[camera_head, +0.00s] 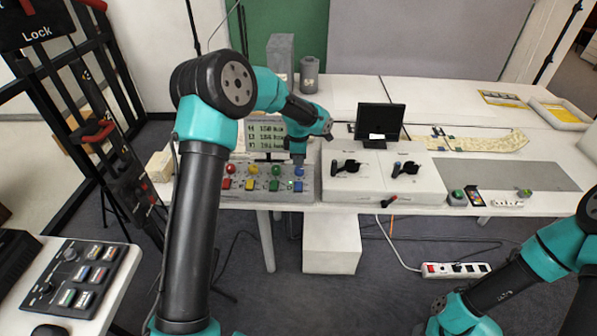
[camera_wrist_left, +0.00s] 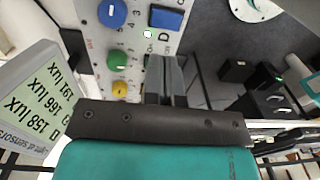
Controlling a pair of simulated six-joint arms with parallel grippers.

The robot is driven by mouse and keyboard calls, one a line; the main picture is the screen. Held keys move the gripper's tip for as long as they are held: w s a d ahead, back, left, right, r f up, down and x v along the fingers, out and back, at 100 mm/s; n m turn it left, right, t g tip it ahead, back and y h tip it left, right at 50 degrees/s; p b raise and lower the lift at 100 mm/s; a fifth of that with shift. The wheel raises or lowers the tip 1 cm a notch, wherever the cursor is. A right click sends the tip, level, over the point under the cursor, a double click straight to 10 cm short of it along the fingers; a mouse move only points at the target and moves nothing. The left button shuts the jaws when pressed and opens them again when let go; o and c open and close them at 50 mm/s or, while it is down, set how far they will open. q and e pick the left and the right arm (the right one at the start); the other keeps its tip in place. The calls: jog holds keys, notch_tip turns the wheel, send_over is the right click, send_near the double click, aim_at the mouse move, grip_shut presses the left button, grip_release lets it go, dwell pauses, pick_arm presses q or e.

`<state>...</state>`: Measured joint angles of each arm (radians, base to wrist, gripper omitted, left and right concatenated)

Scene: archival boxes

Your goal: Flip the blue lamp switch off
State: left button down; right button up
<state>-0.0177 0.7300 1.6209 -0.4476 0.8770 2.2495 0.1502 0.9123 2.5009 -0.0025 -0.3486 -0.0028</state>
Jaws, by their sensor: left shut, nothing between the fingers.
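The blue lamp switch (camera_head: 298,186) is a dark blue rocker at the right end of the sloped control panel (camera_head: 235,192). The blue knob (camera_head: 299,172) is just above it. In the left wrist view the blue switch (camera_wrist_left: 166,18) is beside the letter D, near a small white light (camera_wrist_left: 148,34); the blue knob (camera_wrist_left: 112,13) is left of it. My left gripper (camera_head: 299,160) is above the blue knob, pointing down. In the left wrist view its fingers (camera_wrist_left: 166,72) are shut and empty, apart from the blue switch, and hide part of the panel. My right gripper is out of view.
Red, yellow and green knobs and switches sit close to the left on the panel. The lux screen (camera_head: 266,136) stands behind it. A white box with black handles (camera_head: 376,178) is close on the right. My right arm is at lower right.

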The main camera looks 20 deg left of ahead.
pick_arm(q)
jog(key=r, duration=0.5)
jog(key=shift+w+a+r, duration=0.1)
jog(key=shift+w+a, duration=0.05)
jog(key=shift+w, duration=0.2)
jog(key=s+d+f+m, duration=0.1)
jog(key=f, duration=0.2)
jog(key=s+f+m+h, duration=0.1)
jog(key=f+m, duration=0.1)
jog(key=f, duration=0.1)
jog(key=s+d+f+m, duration=0.1)
jog(key=s+f, duration=0.1)
jog(key=f, duration=0.1)
jog(key=shift+s+d+f+m, duration=0.1)
jog(key=shift+d+f+m, duration=0.15)
jog(key=shift+d+m, duration=0.1)
jog(key=s+d+f+m+h, duration=0.1)
jog(key=s+d+f+m, duration=0.1)
jog(key=s+f+m, duration=0.5)
jog(key=s+d+f+m+h, duration=0.2)
jog(key=s+d+f+m, duration=0.1)
jog(key=s+f, duration=0.65)
jog(key=s+f+m+t, duration=0.1)
jog(key=s+m, duration=0.4)
jog(key=s, duration=0.6)
jog(key=shift+s+a+f, duration=0.15)
jog(key=shift+s+f, duration=0.2)
jog(key=shift+s, duration=0.05)
jog(key=shift+m, duration=0.25)
